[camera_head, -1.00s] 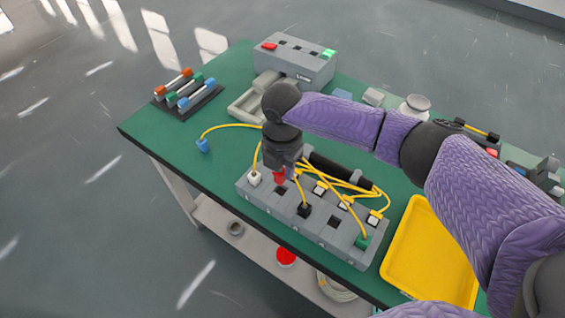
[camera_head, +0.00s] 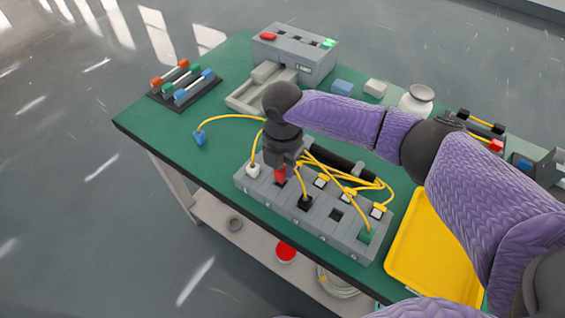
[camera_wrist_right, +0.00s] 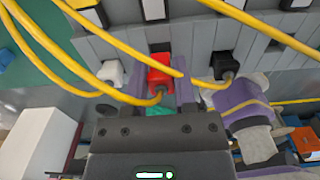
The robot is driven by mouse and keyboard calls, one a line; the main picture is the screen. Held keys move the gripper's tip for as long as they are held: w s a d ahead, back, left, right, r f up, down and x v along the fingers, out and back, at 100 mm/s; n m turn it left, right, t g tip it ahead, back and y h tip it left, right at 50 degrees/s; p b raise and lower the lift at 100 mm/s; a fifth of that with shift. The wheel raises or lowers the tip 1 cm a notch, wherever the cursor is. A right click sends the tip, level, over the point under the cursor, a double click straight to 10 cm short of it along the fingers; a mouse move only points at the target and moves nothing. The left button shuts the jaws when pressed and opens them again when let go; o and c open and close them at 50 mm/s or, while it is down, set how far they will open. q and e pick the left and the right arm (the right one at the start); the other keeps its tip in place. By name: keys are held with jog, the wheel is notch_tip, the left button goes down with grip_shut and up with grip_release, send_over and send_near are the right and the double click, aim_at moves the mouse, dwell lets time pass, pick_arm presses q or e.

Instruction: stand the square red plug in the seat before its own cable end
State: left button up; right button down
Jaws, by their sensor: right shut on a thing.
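The square red plug (camera_head: 280,174) is held by my right gripper (camera_head: 281,164) over the grey seat block (camera_head: 320,222), between the white plug (camera_head: 253,169) and the black plug (camera_head: 304,203). In the right wrist view my gripper (camera_wrist_right: 163,88) is shut on the red plug (camera_wrist_right: 160,75), which has a yellow cable at it. A dark seat opening (camera_wrist_right: 160,47) shows just beyond the plug there. The plug looks upright and close to the block's top; whether its lower end is inside a seat I cannot tell. My left gripper is out of view.
A green plug (camera_head: 365,235) stands at the block's right end, and an empty seat (camera_head: 336,215) lies left of it. Yellow cables (camera_head: 350,186) cross behind the seats. A blue plug (camera_head: 200,139) lies on the green table. A yellow tray (camera_head: 435,255) is to the right.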

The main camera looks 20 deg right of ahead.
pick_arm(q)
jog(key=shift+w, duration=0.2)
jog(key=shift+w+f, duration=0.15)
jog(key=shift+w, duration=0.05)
pick_arm(e)
jog(key=shift+f, duration=0.25)
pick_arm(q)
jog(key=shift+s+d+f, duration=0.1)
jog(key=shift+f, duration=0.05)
pick_arm(e)
jog(key=shift+f, duration=0.25)
pick_arm(q)
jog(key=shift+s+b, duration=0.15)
jog(key=shift+b, duration=0.15)
pick_arm(e)
jog(key=shift+f, duration=0.1)
jog(key=shift+f, duration=0.25)
pick_arm(q)
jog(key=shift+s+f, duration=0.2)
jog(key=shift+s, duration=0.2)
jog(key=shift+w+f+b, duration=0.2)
jog(key=shift+b, duration=0.2)
pick_arm(e)
jog(key=shift+f, duration=0.4)
